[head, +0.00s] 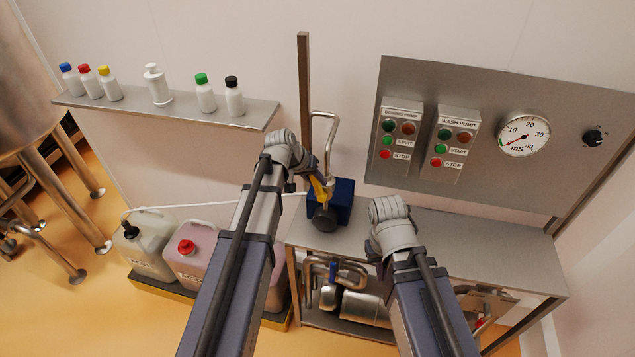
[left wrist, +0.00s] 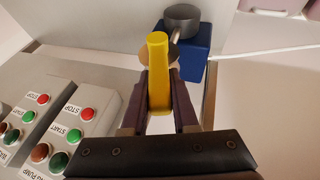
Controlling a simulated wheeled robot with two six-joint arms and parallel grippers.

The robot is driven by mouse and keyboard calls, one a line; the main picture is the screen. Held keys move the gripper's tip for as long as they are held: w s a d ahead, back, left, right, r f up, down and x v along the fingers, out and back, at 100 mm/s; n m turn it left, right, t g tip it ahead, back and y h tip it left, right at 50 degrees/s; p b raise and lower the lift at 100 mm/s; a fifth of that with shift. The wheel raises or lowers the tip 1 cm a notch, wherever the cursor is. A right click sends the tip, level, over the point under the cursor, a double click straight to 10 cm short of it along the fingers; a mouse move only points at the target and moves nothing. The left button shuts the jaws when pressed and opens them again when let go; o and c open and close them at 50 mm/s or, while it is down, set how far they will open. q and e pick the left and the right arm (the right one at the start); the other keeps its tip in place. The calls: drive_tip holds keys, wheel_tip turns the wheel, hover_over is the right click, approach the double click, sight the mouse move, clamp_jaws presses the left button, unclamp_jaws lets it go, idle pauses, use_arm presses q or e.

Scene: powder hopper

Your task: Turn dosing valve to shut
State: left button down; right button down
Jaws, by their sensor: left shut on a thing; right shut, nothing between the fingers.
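The dosing valve's yellow handle (head: 319,189) is in front of the blue box (head: 343,196) on the steel bench, near the upright metal pipe. In the left wrist view the yellow handle (left wrist: 158,72) stands lengthwise between the fingers, with a round metal part and the blue box (left wrist: 194,62) behind it. My left gripper (left wrist: 161,92) is shut on the handle, one dark finger on each side. In the head view the left wrist partly covers the valve, so its exact angle is unclear. My right arm ends over the bench; its fingers are hidden.
The control panel (head: 470,90) with pump buttons and a dial gauge (head: 523,134) is on the wall at right. A shelf (head: 250,113) with several bottles is at left. Canisters (head: 188,247) stand below it. The bench top (head: 480,250) is clear at right.

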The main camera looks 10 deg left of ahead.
use_arm(q)
drive_tip(key=shift+a+f+h+b, duration=0.35)
drive_tip(key=shift+a+h, duration=0.05)
wheel_tip(320, 180, down, 6)
drive_tip(key=a+n+t+h+b, duration=0.2)
drive_tip(key=h+b, duration=1.1)
drive_tip(key=b, duration=1.4)
drive_tip(key=shift+s+a+n, duration=0.2)
drive_tip(key=shift+a+n, duration=0.25)
drive_tip(key=shift+n, duration=0.65)
drive_tip(key=c, duration=0.9)
unclamp_jaws()
drive_tip(key=shift+o, duration=1.1)
drive_tip(key=shift+w+a, duration=0.1)
drive_tip(key=shift+a, duration=0.05)
